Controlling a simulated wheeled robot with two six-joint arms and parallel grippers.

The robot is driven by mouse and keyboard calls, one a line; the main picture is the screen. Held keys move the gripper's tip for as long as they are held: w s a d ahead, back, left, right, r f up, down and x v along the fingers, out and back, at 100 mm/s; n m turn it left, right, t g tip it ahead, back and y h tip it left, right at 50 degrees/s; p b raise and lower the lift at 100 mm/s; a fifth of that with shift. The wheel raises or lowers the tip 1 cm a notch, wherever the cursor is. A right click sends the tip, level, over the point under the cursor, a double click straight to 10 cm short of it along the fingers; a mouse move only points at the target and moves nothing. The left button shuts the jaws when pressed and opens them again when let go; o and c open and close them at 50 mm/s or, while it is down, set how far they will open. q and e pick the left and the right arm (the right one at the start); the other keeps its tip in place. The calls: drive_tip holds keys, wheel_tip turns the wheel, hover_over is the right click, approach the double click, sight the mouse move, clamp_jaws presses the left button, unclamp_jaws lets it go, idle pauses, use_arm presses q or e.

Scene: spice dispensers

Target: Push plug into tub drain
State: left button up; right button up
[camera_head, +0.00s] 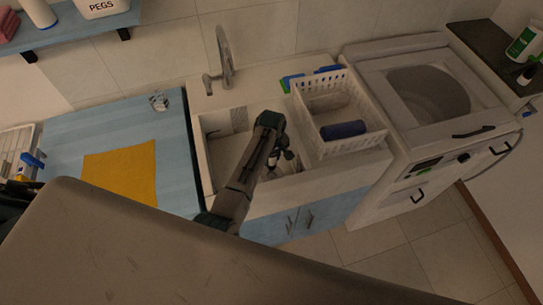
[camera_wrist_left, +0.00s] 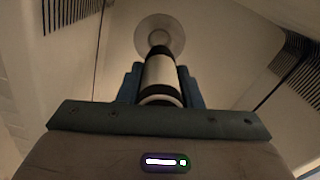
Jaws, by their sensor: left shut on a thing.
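The tub (camera_head: 207,165) is a pale sink in a blue cabinet, with a grey faucet (camera_head: 222,62) behind it. My left gripper (camera_head: 283,156) reaches over the right part of the tub, beside the white basket. In the left wrist view the gripper (camera_wrist_left: 160,85) is shut on a black and white cylindrical plug (camera_wrist_left: 158,72), which points away from the wrist. A pale round disc (camera_wrist_left: 160,30) shows around or beyond the plug's far end; I cannot tell if it is the drain or part of the plug. The drain is not clear in the head view.
A white basket (camera_head: 310,120) with a dark blue roll (camera_head: 343,130) stands right of the gripper. A washing machine (camera_head: 395,190) is further right. A blue counter (camera_head: 60,125) with an orange cloth (camera_head: 120,172) and a small glass (camera_head: 159,100) lies left.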

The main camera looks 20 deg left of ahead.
sight(272, 167)
use_arm(q)
drive_tip(key=shift+f, duration=0.5)
drive_tip(key=shift+f+b, duration=0.6)
drive_tip(key=shift+f, duration=0.15)
drive_tip(key=shift+f+b, duration=0.4)
drive_tip(key=shift+f, duration=0.25)
drive_tip(key=shift+f+b, duration=0.4)
drive_tip(key=shift+f, duration=0.25)
use_arm(e)
drive_tip(key=f, duration=0.3)
drive_tip(key=shift+a, duration=0.2)
use_arm(q)
drive_tip(key=shift+f, duration=0.1)
use_arm(e)
drive_tip(key=shift+d, duration=0.1)
use_arm(q)
drive_tip(key=shift+f, duration=0.5)
use_arm(e)
drive_tip(key=shift+f, duration=0.3)
use_arm(q)
drive_tip(key=shift+f+b, duration=0.4)
drive_tip(key=shift+b, duration=0.05)
use_arm(e)
drive_tip(key=shift+a+f, duration=0.25)
drive_tip(key=shift+a, duration=0.1)
use_arm(q)
drive_tip(key=shift+f, duration=0.55)
use_arm(e)
drive_tip(key=shift+d+f, duration=0.1)
drive_tip(key=shift+f, duration=0.15)
